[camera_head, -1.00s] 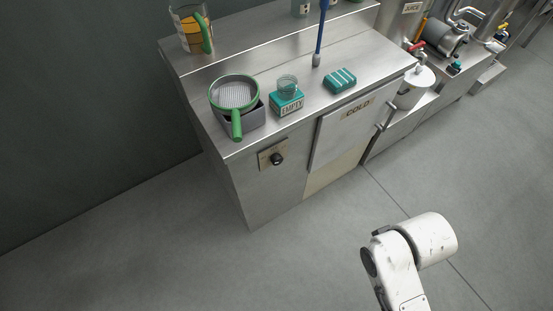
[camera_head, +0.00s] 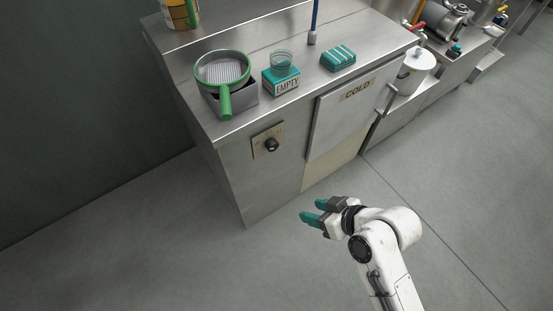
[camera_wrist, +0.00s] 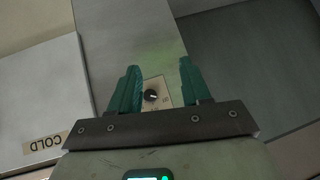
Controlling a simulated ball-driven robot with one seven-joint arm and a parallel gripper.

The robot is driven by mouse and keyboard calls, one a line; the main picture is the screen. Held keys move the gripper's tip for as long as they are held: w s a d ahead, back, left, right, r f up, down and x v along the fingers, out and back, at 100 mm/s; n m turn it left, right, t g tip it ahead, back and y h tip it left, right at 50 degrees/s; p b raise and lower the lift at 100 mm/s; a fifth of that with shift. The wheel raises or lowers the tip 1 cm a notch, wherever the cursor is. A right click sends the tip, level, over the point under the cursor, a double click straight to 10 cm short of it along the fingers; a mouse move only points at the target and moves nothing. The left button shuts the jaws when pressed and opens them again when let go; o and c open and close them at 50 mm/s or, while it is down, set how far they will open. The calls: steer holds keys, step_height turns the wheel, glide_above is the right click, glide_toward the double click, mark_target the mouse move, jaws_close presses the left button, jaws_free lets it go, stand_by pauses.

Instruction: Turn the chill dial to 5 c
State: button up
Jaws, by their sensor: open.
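The chill dial (camera_head: 271,145) is a small black knob on a tan plate on the steel cabinet's front, left of the door marked COLD (camera_head: 345,110). In the wrist view the dial (camera_wrist: 152,96) shows between my fingers, some way beyond them. Its plate has small markings that I cannot read, so its setting is unclear. My gripper (camera_head: 308,212), with teal fingers, is open and empty, in front of the cabinet, lower right of the dial and apart from it. It also shows in the wrist view (camera_wrist: 161,80).
On the cabinet top (camera_head: 300,110) stand a green-rimmed strainer (camera_head: 222,70) on a grey box, a glass on a teal block marked EMPTY (camera_head: 282,82), and a teal sponge-like block (camera_head: 338,57). A door handle (camera_head: 388,98) juts out at right. The floor (camera_head: 120,240) in front is clear.

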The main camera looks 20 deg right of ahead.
steer(key=shift+o, duration=1.4)
steer(key=w+a+f+t+y+b, duration=0.1)
steer(key=w+a+f+t+b, duration=0.1)
steer(key=w+t+b, duration=0.1)
steer(key=w+t, duration=0.1)
steer(key=w, duration=0.1)
steer(key=shift+w+a+f+y+b, duration=0.15)
steer(key=shift+w+y+b, duration=0.15)
steer(key=shift+w+b, duration=0.1)
steer(key=m+t+h+b, duration=0.2)
steer(key=m+t+b, duration=0.15)
steer(key=t, duration=0.25)
glide_toward(274, 148)
steer(key=shift+n, duration=0.35)
steer(key=p+x, duration=0.1)
steer(key=x, duration=0.7)
steer(key=shift+w+a, duration=0.1)
steer(key=shift+w, duration=0.25)
steer(key=c, duration=1.1)
